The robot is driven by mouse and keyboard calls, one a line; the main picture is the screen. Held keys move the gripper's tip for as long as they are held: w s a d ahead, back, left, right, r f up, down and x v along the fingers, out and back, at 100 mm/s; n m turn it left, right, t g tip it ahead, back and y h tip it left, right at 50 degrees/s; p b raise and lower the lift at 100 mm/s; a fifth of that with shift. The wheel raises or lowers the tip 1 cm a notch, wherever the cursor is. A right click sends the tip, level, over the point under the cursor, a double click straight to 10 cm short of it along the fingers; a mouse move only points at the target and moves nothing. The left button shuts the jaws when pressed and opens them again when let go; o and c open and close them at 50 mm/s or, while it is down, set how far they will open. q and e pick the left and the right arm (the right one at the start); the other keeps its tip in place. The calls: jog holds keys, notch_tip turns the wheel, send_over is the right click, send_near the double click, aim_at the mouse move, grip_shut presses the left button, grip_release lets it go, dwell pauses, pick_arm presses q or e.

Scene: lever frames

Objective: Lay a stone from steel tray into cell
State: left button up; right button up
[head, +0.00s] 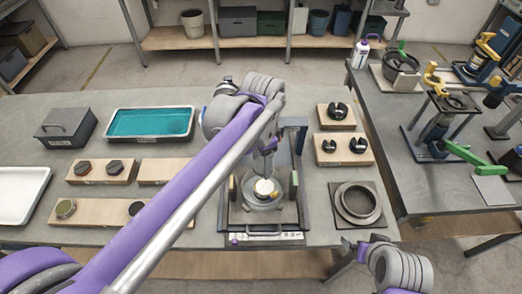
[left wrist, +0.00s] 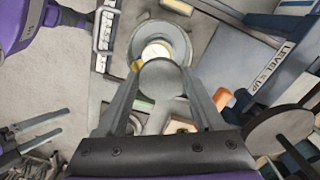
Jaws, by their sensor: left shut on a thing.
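My left gripper (head: 266,160) is over the lever frame (head: 291,216) at the middle of the table. In the left wrist view its fingers (left wrist: 160,95) are shut on a round grey stone (left wrist: 160,79). The round cell (head: 263,202) has a grey ring and a pale disc (head: 264,187) in its middle. In the left wrist view the cell (left wrist: 178,34) lies just beyond the held stone, which overlaps its near edge from above; I cannot tell whether they touch. My right gripper (head: 343,256) is open and empty at the front right.
A teal-lined tray (head: 152,109) and a grey box (head: 66,124) stand at the back left. A white tray (head: 22,196) is at far left. Wooden blocks with dark pieces (head: 103,170) flank the frame. A ring plate (head: 357,204) lies right. A second table holds other devices.

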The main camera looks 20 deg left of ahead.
aim_at(261, 186)
pick_arm(q)
jog(key=shift+s+d+f, duration=0.1)
jog(key=shift+s+f, duration=0.2)
jog(key=shift+f, duration=0.2)
jog(key=shift+w+f+b, duration=0.15)
jog(key=shift+f+b, duration=2.15)
jog(key=shift+f, duration=1.4)
pick_arm(e)
notch_tip(261, 186, down, 6)
jog(key=s, duration=0.2)
jog(key=shift+s+f+g, duration=0.2)
jog(key=shift+s+g, duration=0.1)
pick_arm(q)
jog(key=shift+f, duration=0.2)
jog(key=o, duration=1.6)
jog(key=shift+c, duration=0.2)
notch_tip(261, 186, up, 11)
jog(key=shift+f+p, duration=0.1)
jog(key=shift+p, duration=0.25)
pick_arm(e)
jog(key=shift+w+r, duration=0.15)
jog(key=shift+r, duration=0.3)
